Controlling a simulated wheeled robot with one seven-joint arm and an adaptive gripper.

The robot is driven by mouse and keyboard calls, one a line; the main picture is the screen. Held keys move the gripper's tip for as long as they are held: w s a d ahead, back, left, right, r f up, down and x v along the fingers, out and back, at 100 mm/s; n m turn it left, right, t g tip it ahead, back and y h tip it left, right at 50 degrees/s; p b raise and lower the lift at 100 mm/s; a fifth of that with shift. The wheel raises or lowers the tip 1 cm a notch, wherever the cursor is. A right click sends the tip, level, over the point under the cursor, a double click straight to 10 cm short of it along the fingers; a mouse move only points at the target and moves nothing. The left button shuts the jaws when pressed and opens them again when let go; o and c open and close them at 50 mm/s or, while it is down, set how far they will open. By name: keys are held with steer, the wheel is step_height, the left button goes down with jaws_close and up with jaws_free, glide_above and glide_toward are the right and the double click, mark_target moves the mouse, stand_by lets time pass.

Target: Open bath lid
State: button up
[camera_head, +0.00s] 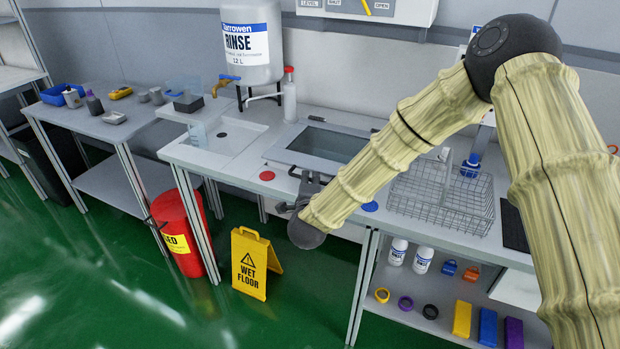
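The bath (276,158) is a rectangular basin set into the middle of the counter. Its lid (330,143) is a framed grey, glassy panel that looks flat and closed over it. My gripper (297,190) is at the bath's front side, near the counter's front edge, below the lid in the picture. My arm reaches in from the right and its wrist hides part of the gripper. A small dark piece shows by the lid's front edge; I cannot tell if it is a handle or a finger. Whether the fingers touch the lid or hold anything is unclear.
A red disc (267,175) and a blue disc (370,206) lie on the counter's front. A wire basket (443,198) stands right of the bath. A wet floor sign (250,262) stands below.

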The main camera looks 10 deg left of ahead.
steer(key=shift+w+f, duration=0.2)
steer(key=shift+w, duration=0.55)
jaws_close()
